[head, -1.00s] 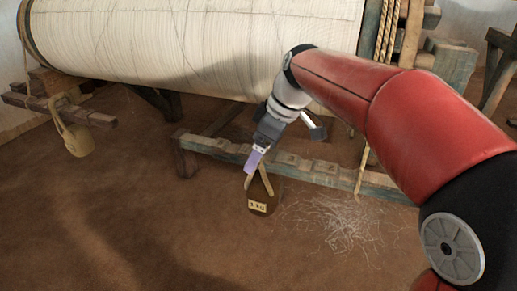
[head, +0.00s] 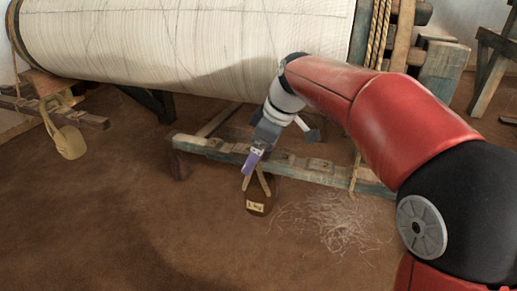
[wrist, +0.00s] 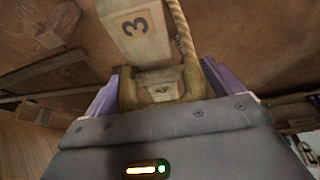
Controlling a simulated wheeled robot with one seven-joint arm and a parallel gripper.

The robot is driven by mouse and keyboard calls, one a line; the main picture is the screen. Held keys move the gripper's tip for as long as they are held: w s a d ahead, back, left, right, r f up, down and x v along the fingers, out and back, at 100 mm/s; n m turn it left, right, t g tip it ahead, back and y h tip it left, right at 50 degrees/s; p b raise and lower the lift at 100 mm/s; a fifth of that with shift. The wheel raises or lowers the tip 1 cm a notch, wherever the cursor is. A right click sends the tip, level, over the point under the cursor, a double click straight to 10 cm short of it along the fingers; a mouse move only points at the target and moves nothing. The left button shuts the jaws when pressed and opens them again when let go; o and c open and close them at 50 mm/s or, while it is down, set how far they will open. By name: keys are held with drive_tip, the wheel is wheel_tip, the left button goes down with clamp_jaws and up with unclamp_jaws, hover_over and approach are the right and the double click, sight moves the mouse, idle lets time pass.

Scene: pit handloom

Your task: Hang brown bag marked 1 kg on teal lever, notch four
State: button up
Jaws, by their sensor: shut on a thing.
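The brown bag (head: 262,190) with a pale 1 kg label hangs upright below my gripper (head: 250,160), clear of the floor. My gripper is shut on its tan straps, which show between the purple fingers in the wrist view (wrist: 160,90). The teal lever (head: 345,177) is a long low beam with several pale blocks along its top. The bag overlaps the lever's near side in the head view; I cannot tell whether its straps touch the lever. A plate marked 3 (wrist: 138,28) lies just beyond the straps in the wrist view. Notch four is not clearly visible.
A large white warp roll (head: 190,40) spans above and behind the lever. A khaki bag (head: 70,142) hangs from a brown lever (head: 85,118) at the left. A rope (head: 355,170) crosses the lever's right part. Loose threads (head: 340,220) lie on the floor, whose front is clear.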

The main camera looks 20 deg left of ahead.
drive_tip(key=shift+f, duration=0.2)
idle(0.6)
drive_tip(key=o, duration=1.7)
drive_tip(key=shift+c, duration=0.2)
drive_tip(key=shift+o, duration=0.4)
drive_tip(key=shift+f, duration=0.1)
drive_tip(key=p+v, duration=0.1)
drive_tip(key=v, duration=0.6)
drive_tip(key=shift+d+r, duration=0.15)
drive_tip(key=shift+r, duration=0.25)
drive_tip(key=s+d+r+m+t+h+p, duration=0.1)
drive_tip(key=s+d+m+t+p, duration=0.15)
drive_tip(key=s+d+m, duration=0.6)
drive_tip(key=s+d+m+t+h+p, duration=0.25)
drive_tip(key=s+d+m, duration=0.2)
drive_tip(key=d, duration=0.75)
drive_tip(key=s+d+f+m+h+p, duration=0.1)
drive_tip(key=s+d+f+m+p, duration=0.1)
drive_tip(key=s+d+f+m, duration=0.2)
drive_tip(key=s+d, duration=0.2)
drive_tip(key=s, duration=0.1)
drive_tip(key=shift+s+f, duration=0.2)
